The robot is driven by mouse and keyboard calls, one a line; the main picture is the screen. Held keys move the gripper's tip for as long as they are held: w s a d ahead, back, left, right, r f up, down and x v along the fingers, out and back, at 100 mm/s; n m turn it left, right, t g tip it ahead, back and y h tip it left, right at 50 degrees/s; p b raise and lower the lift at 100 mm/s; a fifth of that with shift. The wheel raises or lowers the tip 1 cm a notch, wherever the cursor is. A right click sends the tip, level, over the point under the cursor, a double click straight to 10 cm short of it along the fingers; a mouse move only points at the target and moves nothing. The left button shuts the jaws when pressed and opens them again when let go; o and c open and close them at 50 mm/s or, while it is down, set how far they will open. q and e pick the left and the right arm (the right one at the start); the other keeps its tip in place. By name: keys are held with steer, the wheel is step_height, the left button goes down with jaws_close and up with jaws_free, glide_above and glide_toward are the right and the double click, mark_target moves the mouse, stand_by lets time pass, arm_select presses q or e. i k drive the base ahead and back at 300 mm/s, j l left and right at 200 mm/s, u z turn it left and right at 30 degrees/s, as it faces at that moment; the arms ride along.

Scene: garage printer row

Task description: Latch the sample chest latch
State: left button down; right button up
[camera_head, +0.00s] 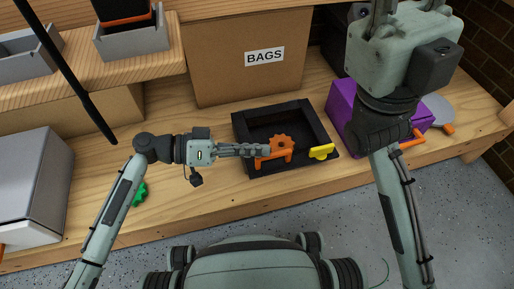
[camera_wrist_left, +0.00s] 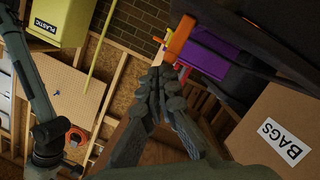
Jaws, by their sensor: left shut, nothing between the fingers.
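A black box (camera_head: 322,118), which may be the sample chest, sits on the wooden bench in the head view. An orange gear-shaped part (camera_head: 281,143) shows in it. An orange bracket-like piece (camera_head: 283,158) is at its front side and a yellow tab (camera_head: 321,152) at its front right. I cannot tell which piece is the latch. My left gripper (camera_head: 266,150) is shut and empty, its tips at or just beside the orange bracket; contact is unclear. The left wrist view shows its closed fingers (camera_wrist_left: 162,76) near an orange piece (camera_wrist_left: 180,40). My right gripper's fingers are cut off at the top.
A cardboard box marked BAGS (camera_head: 235,75) stands behind the black box. A purple box (camera_head: 343,105) is to its right, partly behind my right arm. A green part (camera_head: 139,193) lies near the bench's front edge. Grey bins (camera_head: 28,58) are at left.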

mark_target(320, 153)
steer(key=j, duration=0.45)
steer(key=k+j, duration=0.1)
steer(key=k, duration=1)
